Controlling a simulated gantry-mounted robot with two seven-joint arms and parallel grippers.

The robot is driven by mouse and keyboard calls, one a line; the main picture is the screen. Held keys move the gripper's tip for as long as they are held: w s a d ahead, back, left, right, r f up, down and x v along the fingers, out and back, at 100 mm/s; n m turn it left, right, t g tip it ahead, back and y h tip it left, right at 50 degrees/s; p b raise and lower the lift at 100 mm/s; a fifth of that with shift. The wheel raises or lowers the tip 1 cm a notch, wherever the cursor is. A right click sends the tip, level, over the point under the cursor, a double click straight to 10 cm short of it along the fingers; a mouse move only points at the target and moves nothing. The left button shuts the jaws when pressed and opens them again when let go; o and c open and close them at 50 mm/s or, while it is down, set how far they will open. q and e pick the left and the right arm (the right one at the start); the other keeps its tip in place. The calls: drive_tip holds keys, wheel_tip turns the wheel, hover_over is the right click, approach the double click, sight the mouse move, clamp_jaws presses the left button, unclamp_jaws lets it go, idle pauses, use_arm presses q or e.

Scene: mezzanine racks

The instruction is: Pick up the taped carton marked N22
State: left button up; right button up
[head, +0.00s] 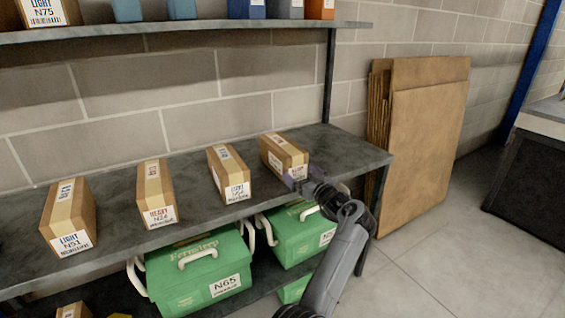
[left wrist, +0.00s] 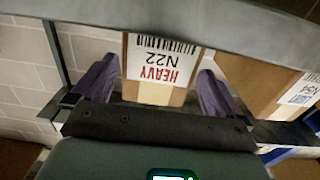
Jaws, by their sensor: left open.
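The taped carton marked N22 (head: 285,154) is the rightmost carton on the grey middle shelf in the head view. It is brown with a pale tape strip along its top. In the left wrist view the carton (left wrist: 158,92) shows upside down, with a white label reading HEAVY N22. My left gripper (head: 300,178) is open at the carton's front end. In the left wrist view my left gripper's purple fingers (left wrist: 158,85) stand on either side of the carton, with small gaps visible. My right gripper is not in view.
Three similar cartons stand left on the same shelf, the nearest neighbour (head: 230,174) also showing in the wrist view (left wrist: 265,85). Green bins (head: 200,270) sit below. An upper shelf (head: 180,27) hangs above. Flat cardboard (head: 425,140) leans on the wall at right.

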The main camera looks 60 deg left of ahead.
use_arm(q)
drive_tip(key=shift+a+b, duration=0.3)
drive_tip(key=shift+a, duration=0.75)
drive_tip(key=c, duration=1.6)
drive_tip(key=shift+d+r, duration=0.1)
drive_tip(key=shift+r, duration=0.15)
drive_tip(key=shift+c, duration=0.6)
